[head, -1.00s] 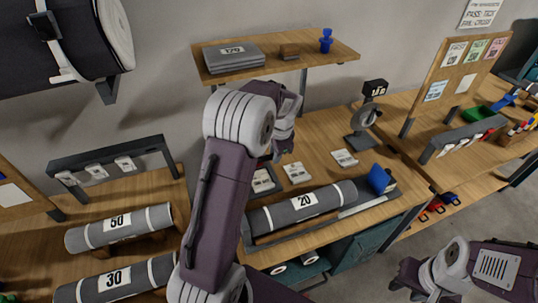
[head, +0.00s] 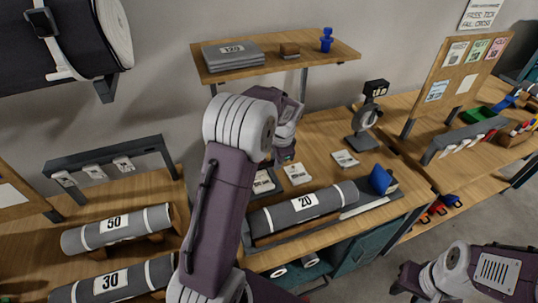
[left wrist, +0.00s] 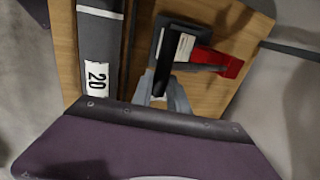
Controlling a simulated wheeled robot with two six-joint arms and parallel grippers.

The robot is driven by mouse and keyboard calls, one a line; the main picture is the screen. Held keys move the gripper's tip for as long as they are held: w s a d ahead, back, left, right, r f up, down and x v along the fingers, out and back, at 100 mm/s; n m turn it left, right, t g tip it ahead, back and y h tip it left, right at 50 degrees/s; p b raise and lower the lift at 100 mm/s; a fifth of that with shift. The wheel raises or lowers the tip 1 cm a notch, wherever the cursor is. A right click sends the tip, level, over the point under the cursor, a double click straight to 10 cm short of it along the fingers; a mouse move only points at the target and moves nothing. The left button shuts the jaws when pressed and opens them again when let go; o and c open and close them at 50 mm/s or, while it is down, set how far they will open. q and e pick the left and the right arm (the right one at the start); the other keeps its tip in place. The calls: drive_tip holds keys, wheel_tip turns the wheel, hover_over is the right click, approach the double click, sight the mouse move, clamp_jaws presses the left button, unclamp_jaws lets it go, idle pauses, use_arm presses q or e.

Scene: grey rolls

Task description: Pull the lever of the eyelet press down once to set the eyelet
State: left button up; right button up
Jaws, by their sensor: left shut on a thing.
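The eyelet press shows in the left wrist view as a dark body with a white panel and a red part (left wrist: 228,66) at its right. A dark bar that looks like its lever (left wrist: 176,38) runs down between the grey fingers of my left gripper (left wrist: 162,98). The fingers are shut on this bar. In the head view my left gripper (head: 285,153) points down over the bench behind the grey roll marked 20 (head: 305,205); my arm hides most of the press there. My right gripper (head: 408,277) is low at the right, apart from the bench; its jaws are not clear.
Rolls marked 50 (head: 115,226) and 30 (head: 110,281) lie on the left bench. A shelf (head: 275,62) hangs above the press area. A dark stand (head: 364,125) and a blue block (head: 382,179) are to the right. White cards (head: 297,174) lie on the bench.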

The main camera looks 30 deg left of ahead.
use_arm(q)
drive_tip(key=shift+f, duration=0.1)
drive_tip(key=shift+s+d+f+b, duration=0.1)
drive_tip(key=shift+f+b, duration=0.15)
drive_tip(key=shift+f, duration=0.15)
drive_tip(key=shift+s+d+f+b, duration=0.1)
drive_tip(key=shift+f+b, duration=0.15)
drive_tip(key=shift+f, duration=0.25)
drive_tip(key=shift+d+f+b, duration=0.1)
drive_tip(key=shift+f+b, duration=0.45)
drive_tip(key=shift+f, duration=0.15)
drive_tip(key=shift+s+f+b, duration=0.1)
drive_tip(key=shift+f+b, duration=0.35)
drive_tip(key=shift+f, duration=0.4)
